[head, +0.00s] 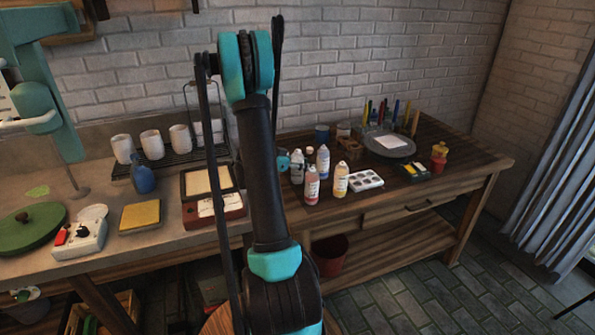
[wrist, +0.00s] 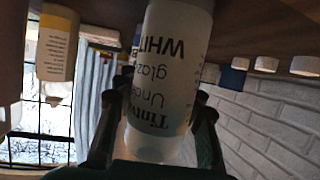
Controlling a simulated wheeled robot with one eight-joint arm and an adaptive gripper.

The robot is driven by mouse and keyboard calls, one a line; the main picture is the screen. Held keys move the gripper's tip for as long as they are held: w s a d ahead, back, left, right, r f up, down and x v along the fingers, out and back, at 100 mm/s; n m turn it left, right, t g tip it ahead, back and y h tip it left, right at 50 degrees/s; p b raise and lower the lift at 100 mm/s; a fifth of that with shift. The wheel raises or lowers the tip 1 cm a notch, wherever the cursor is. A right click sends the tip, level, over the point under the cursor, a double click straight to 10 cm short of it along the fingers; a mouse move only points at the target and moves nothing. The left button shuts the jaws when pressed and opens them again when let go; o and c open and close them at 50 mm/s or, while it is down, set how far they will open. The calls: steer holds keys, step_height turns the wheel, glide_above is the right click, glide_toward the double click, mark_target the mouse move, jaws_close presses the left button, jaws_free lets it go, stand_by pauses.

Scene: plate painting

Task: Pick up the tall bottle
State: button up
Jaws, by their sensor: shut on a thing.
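A white bottle labelled as white underglaze (wrist: 165,70) fills the middle of the wrist view, its lettering upside down. My gripper (wrist: 155,118) has a dark finger on each side of this bottle and is shut on it. In the head view my gripper (head: 284,162) is mostly hidden behind my arm, at the left of the bottle group. The held bottle (head: 297,168) shows just right of it. I cannot tell whether its base is off the table.
Close right stand a pink-labelled bottle (head: 312,188), another white bottle (head: 323,162) and a yellow bottle (head: 341,181). A paint palette (head: 365,180), a grey wheel plate (head: 389,145) and a small red-yellow bottle (head: 439,157) lie further right. The wooden table's front right (head: 440,185) is clear.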

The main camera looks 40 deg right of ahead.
steer(key=shift+r, duration=0.1)
step_height(320, 180, up, 20)
steer(key=shift+f, duration=0.1)
steer(key=shift+c, duration=0.3)
stand_by(0.3)
steer(key=shift+a, duration=0.1)
